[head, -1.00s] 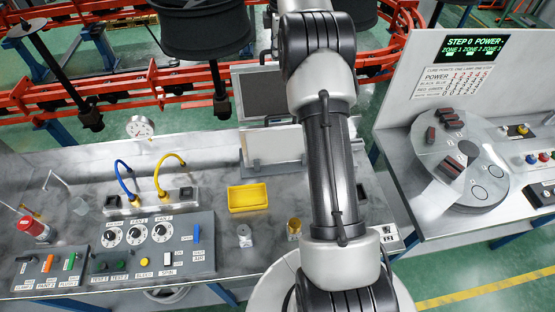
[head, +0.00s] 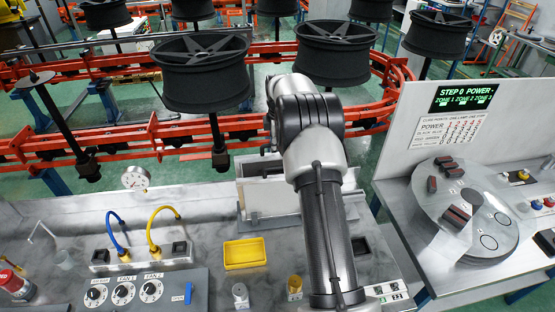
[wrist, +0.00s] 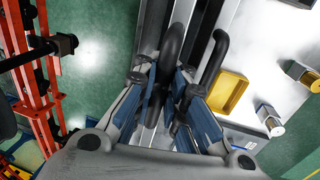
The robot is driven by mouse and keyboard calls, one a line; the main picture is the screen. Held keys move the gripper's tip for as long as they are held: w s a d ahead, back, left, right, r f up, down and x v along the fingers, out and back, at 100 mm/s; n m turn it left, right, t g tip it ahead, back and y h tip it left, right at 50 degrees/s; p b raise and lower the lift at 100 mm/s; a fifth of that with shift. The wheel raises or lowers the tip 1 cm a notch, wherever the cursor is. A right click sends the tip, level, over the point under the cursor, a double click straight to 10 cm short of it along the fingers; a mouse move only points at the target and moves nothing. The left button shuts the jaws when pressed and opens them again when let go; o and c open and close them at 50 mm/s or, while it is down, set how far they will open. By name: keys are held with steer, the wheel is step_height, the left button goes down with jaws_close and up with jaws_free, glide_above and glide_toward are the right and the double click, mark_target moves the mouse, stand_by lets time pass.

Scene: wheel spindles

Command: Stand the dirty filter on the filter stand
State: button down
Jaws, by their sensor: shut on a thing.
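My gripper (wrist: 168,92) shows in the wrist view with its blue-padded fingers closed in on a dark, narrow thing between them. I take this for the dirty filter, but the fingers and dark curved tubes hide most of its shape. In the head view my arm hides the gripper. A pale upright panel in a grey frame (head: 268,200) stands at the back of the bench, left of my arm. I cannot tell whether it is the filter stand. Whether the held thing touches anything is unclear.
A yellow tray (head: 245,253) and two small canisters, one grey (head: 240,295) and one gold-topped (head: 295,288), stand on the bench. Blue and yellow hoses (head: 155,230) rise at left. A round turntable (head: 463,215) stands at right.

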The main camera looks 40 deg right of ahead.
mark_target(278, 157)
steer(key=shift+f, duration=2.65)
steer(key=shift+f, duration=0.2)
steer(key=c, duration=1.6)
jaws_free()
